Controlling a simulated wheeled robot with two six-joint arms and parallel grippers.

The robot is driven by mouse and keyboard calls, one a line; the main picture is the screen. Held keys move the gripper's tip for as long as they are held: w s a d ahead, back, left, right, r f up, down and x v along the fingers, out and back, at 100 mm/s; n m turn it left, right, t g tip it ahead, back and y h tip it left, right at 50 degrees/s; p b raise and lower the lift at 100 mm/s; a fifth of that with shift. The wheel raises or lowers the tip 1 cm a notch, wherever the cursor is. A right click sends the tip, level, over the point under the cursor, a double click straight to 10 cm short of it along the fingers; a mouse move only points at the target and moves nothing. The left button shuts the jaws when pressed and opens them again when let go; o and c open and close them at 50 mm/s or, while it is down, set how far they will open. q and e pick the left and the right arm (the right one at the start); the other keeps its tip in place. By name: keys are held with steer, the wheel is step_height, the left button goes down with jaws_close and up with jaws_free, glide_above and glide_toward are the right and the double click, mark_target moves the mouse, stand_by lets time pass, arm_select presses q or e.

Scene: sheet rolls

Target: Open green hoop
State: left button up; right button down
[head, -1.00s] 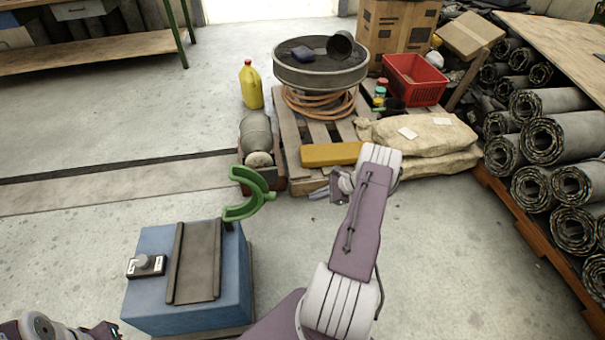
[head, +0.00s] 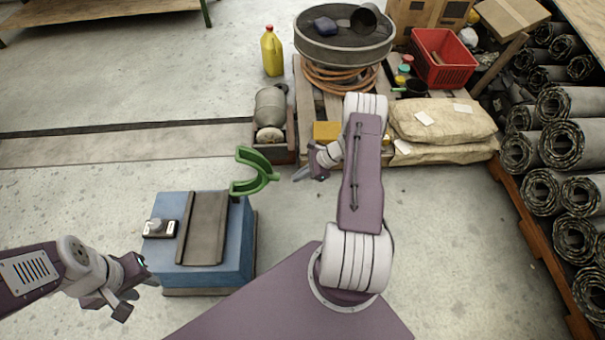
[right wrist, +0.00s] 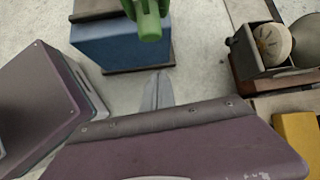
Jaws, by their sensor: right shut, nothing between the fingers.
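The green hoop (head: 268,175) is a thick C-shaped piece at the right edge of a blue box (head: 230,235), its gap facing left. In the right wrist view, part of the hoop (right wrist: 148,22) shows at the top, beyond my fingertips. My right gripper (head: 299,175) is shut and empty, just right of the hoop and apart from it in the head view. Its closed fingers (right wrist: 158,88) also show in the right wrist view. My left gripper (head: 138,297) is left of the blue box, its fingers spread and empty.
The blue box carries a dark channel plate (head: 203,228) and a small switch box (head: 160,228). A pallet with sacks (head: 440,122) is behind my right arm. Rolled sheets (head: 560,145) are stacked at right.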

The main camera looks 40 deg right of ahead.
mark_target(275, 173)
steer(key=a, duration=0.1)
steer(key=w+a, duration=0.1)
steer(key=a, duration=0.1)
steer(key=w+a+b, duration=0.1)
steer(key=shift+w+a, duration=0.15)
steer(key=shift+w, duration=0.1)
steer(key=r+p, duration=0.2)
steer(key=p, duration=0.1)
steer(key=w+a+r+g+h+p, duration=0.1)
steer(key=r+p, duration=0.1)
steer(key=p, duration=0.1)
steer(key=a+r+h+p, duration=0.1)
steer(key=r+p, duration=0.1)
steer(key=shift+w+a+r+g+p, duration=0.1)
steer(key=shift+w+r+g+p, duration=0.1)
steer(key=shift+r+g+p, duration=0.15)
steer(key=shift+w+a+r, duration=0.1)
steer(key=shift+w+a, duration=0.1)
steer(key=shift+a, duration=0.1)
